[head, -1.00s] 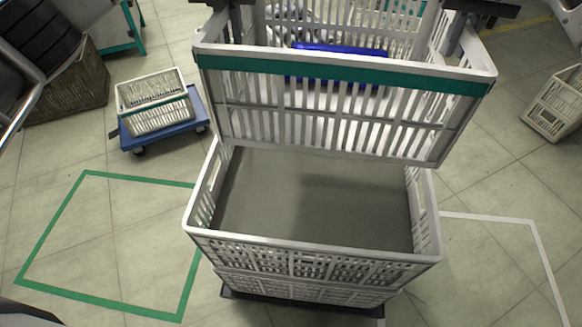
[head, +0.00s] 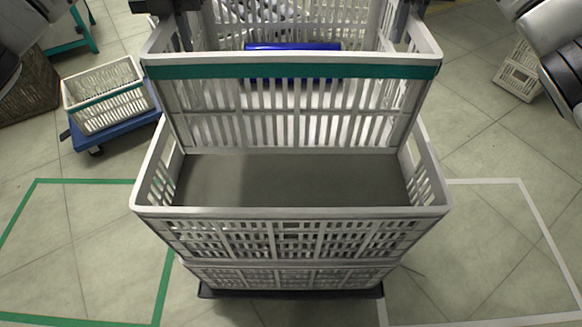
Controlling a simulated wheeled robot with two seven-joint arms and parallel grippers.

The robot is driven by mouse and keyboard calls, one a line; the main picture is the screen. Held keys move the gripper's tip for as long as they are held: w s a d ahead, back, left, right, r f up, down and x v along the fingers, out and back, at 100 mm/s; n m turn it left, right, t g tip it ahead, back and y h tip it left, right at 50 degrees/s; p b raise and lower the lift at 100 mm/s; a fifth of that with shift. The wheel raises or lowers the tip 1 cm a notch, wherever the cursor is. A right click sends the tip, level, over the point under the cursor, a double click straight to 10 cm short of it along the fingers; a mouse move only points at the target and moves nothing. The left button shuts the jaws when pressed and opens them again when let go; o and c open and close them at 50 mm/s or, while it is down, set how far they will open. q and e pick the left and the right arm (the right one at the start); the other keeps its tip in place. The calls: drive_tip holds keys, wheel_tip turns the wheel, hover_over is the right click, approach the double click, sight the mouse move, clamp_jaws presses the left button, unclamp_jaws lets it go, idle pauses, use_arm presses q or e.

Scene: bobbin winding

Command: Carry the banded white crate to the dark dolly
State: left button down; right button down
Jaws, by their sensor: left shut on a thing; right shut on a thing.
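The white crate with a teal band (head: 290,72) is held level at the top middle of the head view. My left gripper (head: 183,28) is shut on its left side and my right gripper (head: 401,25) on its right side. A blue item (head: 292,48) and pale contents show inside it. The dark dolly (head: 300,293) shows as a thin edge under a stack of white crates (head: 290,240). The banded crate overlaps the back part of this stack in the view; the gap between them cannot be judged.
The stack's top crate is empty, with a grey floor (head: 290,182). A blue dolly (head: 115,138) with a small teal-banded crate (head: 102,92) stands left. Green (head: 98,181) and white (head: 480,182) floor outlines flank the stack. Another white crate (head: 519,72) stands far right.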

use_arm(q)
drive_tip(key=shift+f+b, duration=0.4)
drive_tip(key=shift+f, duration=0.4)
use_arm(e)
drive_tip(key=shift+f, duration=0.7)
use_arm(q)
drive_tip(key=shift+a, duration=0.1)
